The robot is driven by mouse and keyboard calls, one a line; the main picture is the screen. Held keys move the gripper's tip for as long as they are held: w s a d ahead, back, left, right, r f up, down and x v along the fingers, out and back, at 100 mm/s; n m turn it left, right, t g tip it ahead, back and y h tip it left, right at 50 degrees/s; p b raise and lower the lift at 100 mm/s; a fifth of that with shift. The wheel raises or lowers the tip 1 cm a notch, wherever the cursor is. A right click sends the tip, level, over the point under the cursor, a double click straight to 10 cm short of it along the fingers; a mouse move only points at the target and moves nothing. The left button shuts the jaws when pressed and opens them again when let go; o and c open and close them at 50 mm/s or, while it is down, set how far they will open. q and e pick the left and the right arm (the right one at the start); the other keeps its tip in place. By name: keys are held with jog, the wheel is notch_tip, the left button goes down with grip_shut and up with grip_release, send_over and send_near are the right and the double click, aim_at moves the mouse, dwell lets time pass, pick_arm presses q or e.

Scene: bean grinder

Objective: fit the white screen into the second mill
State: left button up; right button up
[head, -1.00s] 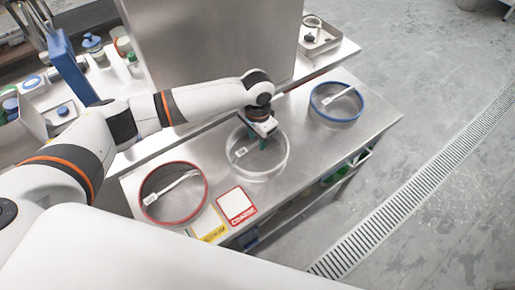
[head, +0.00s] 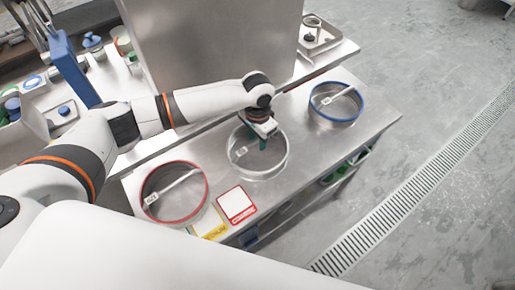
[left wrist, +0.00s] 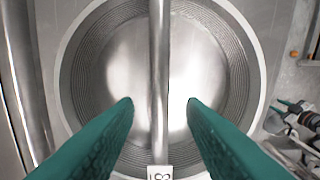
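The white-rimmed screen (head: 265,176) lies flat on the steel table, in the middle of three round screens. In the left wrist view its pale rim (left wrist: 60,85) circles a ribbed steel inside. A straight bar (left wrist: 159,50) crosses it, with a small white tag (left wrist: 160,172) at the bottom. My left gripper (head: 263,143) points down over this screen. In the left wrist view its two green fingers (left wrist: 160,102) are apart, one on each side of the bar, with a gap to it. I cannot tell any mill apart for sure. My right gripper is not in view.
A red-rimmed screen (head: 182,219) lies to the left and a blue-rimmed screen (head: 336,119) to the right. Red (head: 237,203) and yellow (head: 208,224) cards lie at the front edge. A large steel housing (head: 210,50) stands behind. The floor at right is clear.

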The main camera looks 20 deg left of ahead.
pick_arm(q)
grip_shut()
dwell(1.3)
